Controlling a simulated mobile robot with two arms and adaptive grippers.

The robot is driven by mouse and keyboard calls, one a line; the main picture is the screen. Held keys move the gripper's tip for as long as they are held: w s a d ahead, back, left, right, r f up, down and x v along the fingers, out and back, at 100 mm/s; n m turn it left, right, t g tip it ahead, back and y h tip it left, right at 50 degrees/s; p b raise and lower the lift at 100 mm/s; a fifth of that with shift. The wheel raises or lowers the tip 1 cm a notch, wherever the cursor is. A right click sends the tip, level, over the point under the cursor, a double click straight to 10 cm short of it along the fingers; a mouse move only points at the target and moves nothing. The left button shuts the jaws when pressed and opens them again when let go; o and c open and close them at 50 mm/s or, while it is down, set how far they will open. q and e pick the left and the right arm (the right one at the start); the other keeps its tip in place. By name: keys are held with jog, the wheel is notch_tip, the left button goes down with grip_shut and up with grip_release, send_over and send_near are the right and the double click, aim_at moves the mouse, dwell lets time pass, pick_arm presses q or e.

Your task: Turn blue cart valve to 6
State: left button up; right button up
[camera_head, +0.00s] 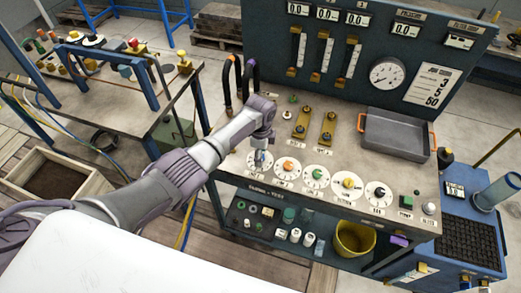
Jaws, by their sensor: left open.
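A row of white dials with coloured knobs lies along the front of the cart top (340,150). The leftmost dial (251,164) is partly covered by my left gripper (262,160). The gripper points down over its knob with open fingers; I cannot tell whether they touch the knob. That knob is mostly hidden, and its colour and setting cannot be read. To its right are an orange-knob dial (288,167), a green-knob dial (317,174), a yellow-knob dial (348,184) and a dark-knob dial (379,193). My right gripper is not in view.
A grey tray (396,135) and brass fittings (303,122) sit behind the dials. An upright gauge panel (385,45) closes the back. A yellow bucket (354,239) and small parts are on the lower shelf. A blue unit (470,220) stands at right, another bench (110,95) at left.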

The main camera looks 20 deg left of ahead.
pick_arm(q)
notch_tip(320, 180, up, 12)
dwell(0.4)
dwell(0.4)
